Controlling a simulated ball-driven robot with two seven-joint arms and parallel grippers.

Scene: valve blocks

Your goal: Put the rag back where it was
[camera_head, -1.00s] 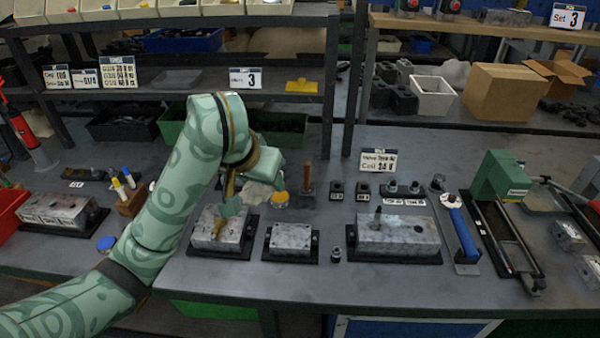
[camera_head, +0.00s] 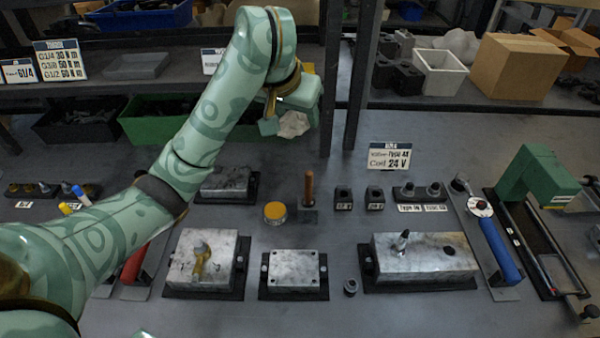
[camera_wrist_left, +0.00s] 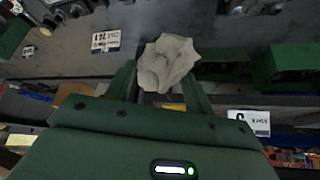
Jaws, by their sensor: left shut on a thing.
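The rag (camera_head: 293,124) is a crumpled, greyish-white cloth. My left gripper (camera_head: 288,118) is shut on it and holds it above the back part of the bench, in front of the lower shelf. In the left wrist view the rag (camera_wrist_left: 168,63) bulges out between the two green fingers, and their tips are partly hidden by it. The orange-lidded round tin (camera_head: 275,212) stands on the bench lower in the picture than the rag. My right gripper is not in view.
A wooden-handled tool (camera_head: 309,190) stands upright. A green bin (camera_head: 160,118) is behind my arm. A blue-handled wrench (camera_head: 494,245) lies right.

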